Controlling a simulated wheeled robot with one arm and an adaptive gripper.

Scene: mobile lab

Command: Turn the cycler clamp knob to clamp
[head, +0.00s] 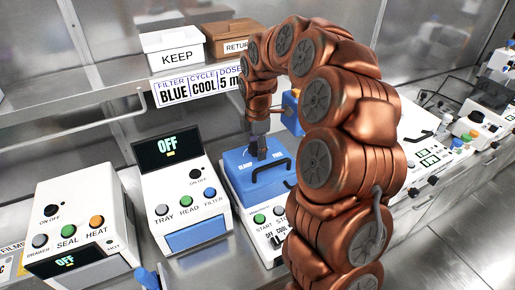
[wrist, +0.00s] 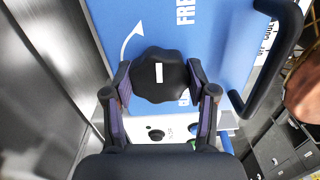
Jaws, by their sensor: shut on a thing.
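The cycler (head: 236,170) is a white box with a blue lid and a black handle, in the middle of the head view. Its black lobed clamp knob (wrist: 160,88) has a white mark that runs up and down in the wrist view. My gripper (wrist: 160,78) is shut on the knob, with one finger on each side. In the head view my gripper (head: 258,148) reaches down onto the lid and hides the knob. The word FREE and a curved white arrow show on the lid; another label is mostly hidden beside the right finger.
The lid handle (wrist: 270,65) stands close to the right of my gripper. A reader box (head: 188,190) showing OFF and a sealer box (head: 75,225) stand to the left. KEEP (head: 172,48) and RETURN bins sit on the shelf behind.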

